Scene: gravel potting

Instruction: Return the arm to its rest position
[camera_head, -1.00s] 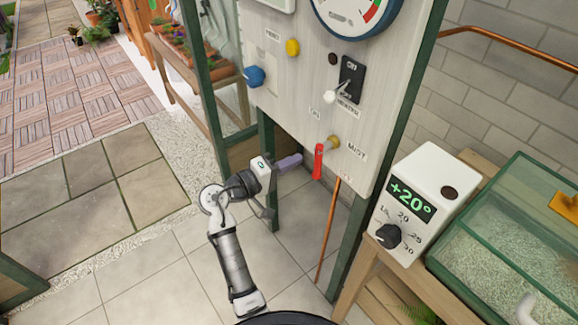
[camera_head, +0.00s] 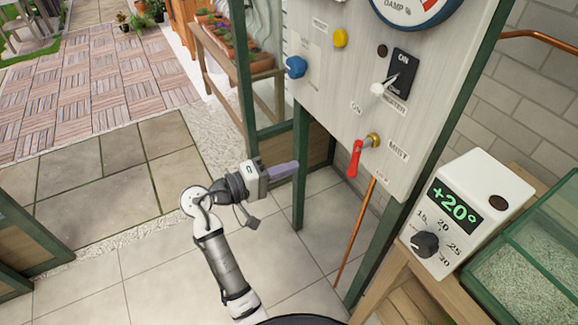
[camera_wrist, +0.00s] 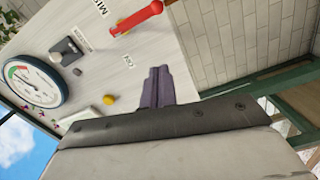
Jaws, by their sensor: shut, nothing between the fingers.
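My gripper (camera_head: 283,170) is shut and empty, its purple fingers pressed together and pointing right in the head view. My arm bends at the elbow in the lower middle of that view. In the wrist view the shut fingers (camera_wrist: 157,88) point toward the control panel (camera_wrist: 165,50). The fingers are apart from the red valve lever (camera_head: 355,158), which hangs down on the panel to their right. The lever also shows at the top of the wrist view (camera_wrist: 136,18).
The panel carries a blue knob (camera_head: 296,67), a yellow button (camera_head: 340,38), a switch (camera_head: 398,75) and a gauge (camera_head: 415,5). A white thermostat (camera_head: 463,210) reading +20° stands on a wooden bench at right, beside a glass tank (camera_head: 535,260). Tiled floor at left is clear.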

